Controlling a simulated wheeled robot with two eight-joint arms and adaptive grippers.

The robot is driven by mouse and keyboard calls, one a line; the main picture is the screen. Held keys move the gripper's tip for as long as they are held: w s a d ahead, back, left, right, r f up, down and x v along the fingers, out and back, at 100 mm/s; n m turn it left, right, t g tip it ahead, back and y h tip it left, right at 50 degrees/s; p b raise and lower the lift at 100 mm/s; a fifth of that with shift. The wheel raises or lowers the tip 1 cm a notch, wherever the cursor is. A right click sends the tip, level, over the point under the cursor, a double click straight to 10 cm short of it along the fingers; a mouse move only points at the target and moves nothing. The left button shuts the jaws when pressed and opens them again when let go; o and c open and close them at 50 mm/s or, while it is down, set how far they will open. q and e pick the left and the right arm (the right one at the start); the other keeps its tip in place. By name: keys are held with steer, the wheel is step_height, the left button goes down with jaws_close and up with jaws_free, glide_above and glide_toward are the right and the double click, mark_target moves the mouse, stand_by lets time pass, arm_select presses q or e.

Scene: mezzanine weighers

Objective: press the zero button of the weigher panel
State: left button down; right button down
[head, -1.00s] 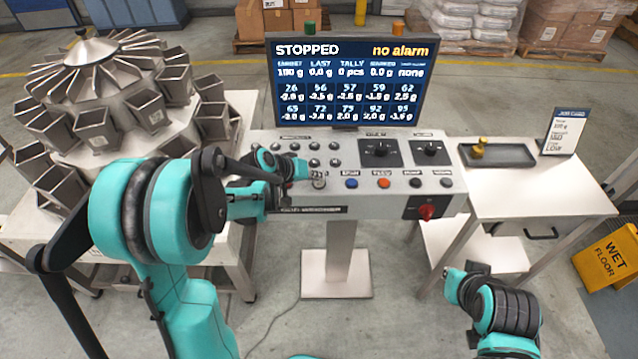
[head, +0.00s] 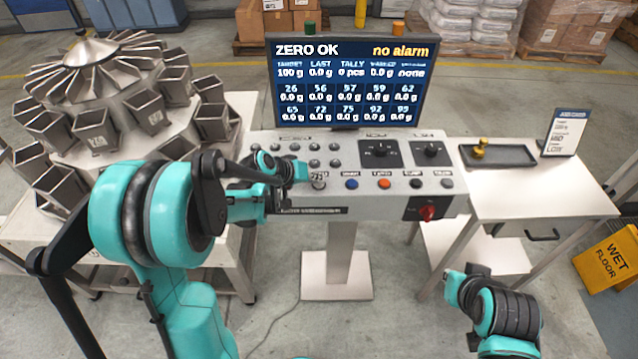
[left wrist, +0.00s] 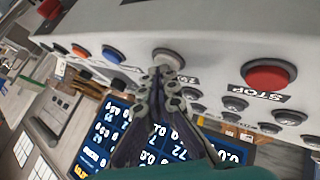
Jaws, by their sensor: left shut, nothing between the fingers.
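The weigher panel (head: 400,195) is a grey sloped console on a post. Its screen (head: 350,85) reads ZERO OK and no alarm, with the head readings at 0.0 g. My left gripper (head: 312,178) is shut and empty, its fingertips at the pale grey zero button (left wrist: 168,58) on the panel's front row. In the left wrist view the closed fingers (left wrist: 164,72) overlap that button and appear to touch it; how far it is pushed in cannot be told. My right arm shows at the lower right of the head view, its gripper not visible.
A blue button (head: 351,184) and an orange button (head: 384,184) lie right of the fingertips. A red STOP button (left wrist: 270,75) is on the other side. A red rotary switch (head: 427,212) sits below. The multihead weigher (head: 100,90) stands left, a side table (head: 530,190) right.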

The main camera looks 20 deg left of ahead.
mark_target(317, 185)
arm_select(q)
steer(key=shift+r, duration=0.1)
stand_by(0.3)
steer(key=shift+r+p, duration=0.6)
steer(key=shift+r, duration=0.15)
step_height(317, 185, up, 5)
steer(key=p, duration=0.3)
steer(key=shift+p, duration=0.35)
steer(key=shift+s, duration=0.1)
stand_by(0.4)
